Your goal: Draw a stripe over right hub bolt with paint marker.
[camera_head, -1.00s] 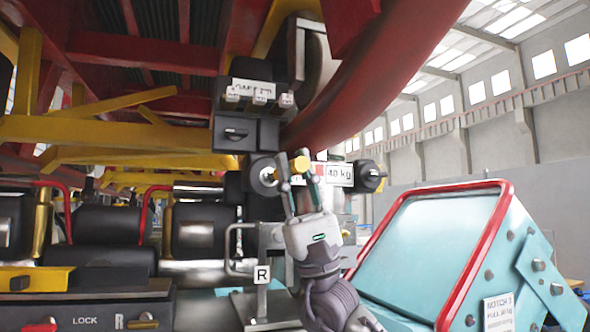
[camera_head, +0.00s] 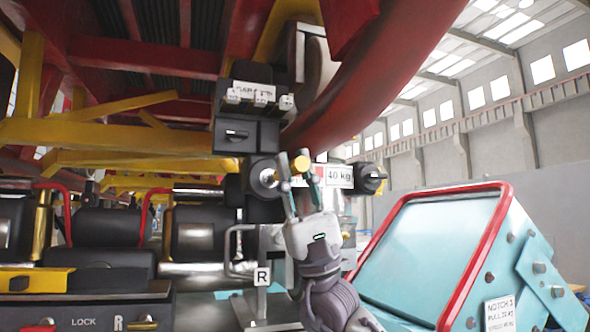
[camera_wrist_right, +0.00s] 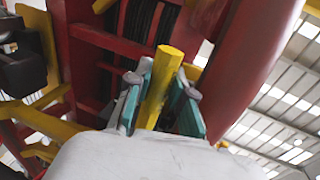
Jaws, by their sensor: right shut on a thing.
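My right gripper (camera_head: 301,178) is shut on a yellow paint marker (camera_head: 302,163), and its fingers point up. The right wrist view also shows the marker (camera_wrist_right: 160,87) standing between the finger pads. In the head view the marker's end appears just right of a black hub with a silver bolt (camera_head: 268,177). I cannot tell whether they touch, and I see no stripe on the bolt. Another black knob-like part (camera_head: 370,178) sits to the right, beyond a "40 kg" label (camera_head: 339,176). I cannot tell for certain which part is the right hub bolt. My left gripper is out of view.
A black box with switches (camera_head: 247,134) hangs above the hub. A metal stand marked R (camera_head: 262,276) is below it. A teal console with a red rim (camera_head: 478,196) fills the lower right. Black seats (camera_head: 104,227) and a lock panel (camera_head: 95,312) are at left.

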